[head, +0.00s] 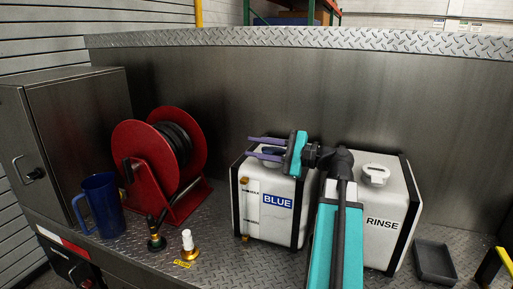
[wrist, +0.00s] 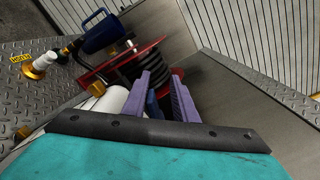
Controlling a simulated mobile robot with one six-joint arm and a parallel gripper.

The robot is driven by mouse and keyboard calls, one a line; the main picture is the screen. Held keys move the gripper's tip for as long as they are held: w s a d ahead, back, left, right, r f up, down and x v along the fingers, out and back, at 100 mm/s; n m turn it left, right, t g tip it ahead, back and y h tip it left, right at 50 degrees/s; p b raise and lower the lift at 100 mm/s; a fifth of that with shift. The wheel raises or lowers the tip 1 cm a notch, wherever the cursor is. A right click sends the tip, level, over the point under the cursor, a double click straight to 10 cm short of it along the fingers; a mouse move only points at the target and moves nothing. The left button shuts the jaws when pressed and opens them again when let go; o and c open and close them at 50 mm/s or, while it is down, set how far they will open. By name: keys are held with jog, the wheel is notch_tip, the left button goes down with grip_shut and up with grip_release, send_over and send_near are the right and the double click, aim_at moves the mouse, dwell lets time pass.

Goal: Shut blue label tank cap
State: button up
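The white tank with the BLUE label (head: 268,215) stands on the deck, left of the tank marked RINSE (head: 382,222). My gripper (head: 250,147) is over the top of the BLUE tank, its purple fingers pointing left and spread apart. A pale part, perhaps the cap, shows partly between and behind the fingers; I cannot tell how it sits. In the wrist view my gripper (wrist: 162,84) has its two fingers apart, with a small blue patch visible between them that I cannot identify. A white rounded part (wrist: 113,100) shows left of the fingers.
A red hose reel (head: 134,150), a blue jug (head: 101,205) and a white-topped brass fitting (head: 188,243) stand to the left. The RINSE tank has a white cap (head: 375,174). A dark tray (head: 435,262) lies at right. A metal wall rises behind.

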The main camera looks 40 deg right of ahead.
jog(key=shift+r, duration=0.1)
jog(key=shift+b+v, duration=0.85)
jog(key=shift+v, duration=2.35)
jog(key=shift+s+d, duration=0.25)
jog(key=shift+s, duration=0.25)
